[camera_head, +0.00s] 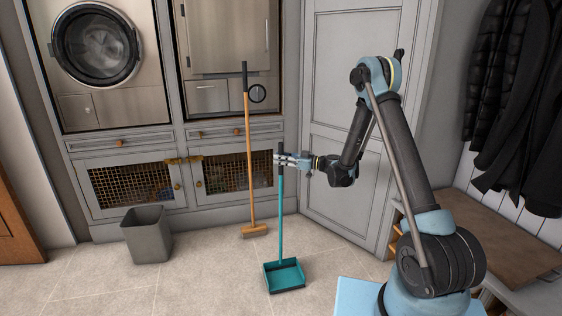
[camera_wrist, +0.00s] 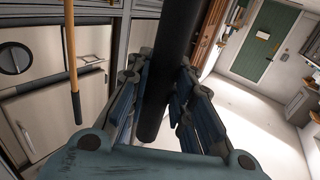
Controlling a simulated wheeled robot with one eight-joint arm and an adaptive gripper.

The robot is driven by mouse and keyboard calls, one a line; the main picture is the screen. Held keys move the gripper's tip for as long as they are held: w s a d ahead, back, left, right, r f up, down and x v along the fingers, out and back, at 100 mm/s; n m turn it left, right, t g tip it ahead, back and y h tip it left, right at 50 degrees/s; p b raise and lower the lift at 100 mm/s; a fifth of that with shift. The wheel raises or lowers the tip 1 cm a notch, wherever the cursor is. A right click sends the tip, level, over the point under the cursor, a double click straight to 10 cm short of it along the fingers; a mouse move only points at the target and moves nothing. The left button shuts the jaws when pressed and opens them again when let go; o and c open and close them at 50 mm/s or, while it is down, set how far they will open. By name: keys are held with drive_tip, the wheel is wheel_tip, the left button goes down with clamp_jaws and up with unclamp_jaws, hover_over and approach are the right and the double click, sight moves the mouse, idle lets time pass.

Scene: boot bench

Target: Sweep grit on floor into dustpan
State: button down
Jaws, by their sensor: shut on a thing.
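A teal dustpan (camera_head: 284,276) with a long upright handle is in the head view, low and in front of the cabinets; I cannot tell whether its pan touches the floor. My gripper (camera_head: 282,161) is shut on the black upper part of the dustpan handle, with the fingers on either side. The wrist view shows this black handle (camera_wrist: 178,60) between the fingers (camera_wrist: 157,105). A broom (camera_head: 249,165) with an orange-brown stick and black top stands upright to the left of the dustpan, its head (camera_head: 254,231) at the floor. I cannot make out grit on the floor.
A grey bin (camera_head: 147,234) stands at left before the mesh-fronted cabinets (camera_head: 133,184). A washing machine (camera_head: 97,45) is above them. A wooden-topped bench (camera_head: 500,235) and hanging coats (camera_head: 520,95) are at right. Tiled floor (camera_head: 205,275) is bare between bin and dustpan.

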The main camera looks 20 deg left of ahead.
drive_tip(key=shift+f, duration=0.5)
idle(0.3)
drive_tip(key=c, duration=1.3)
unclamp_jaws()
drive_tip(key=shift+d, duration=0.1)
drive_tip(key=d, duration=1.1)
drive_tip(key=shift+s+d, duration=0.25)
drive_tip(key=shift+d, duration=0.15)
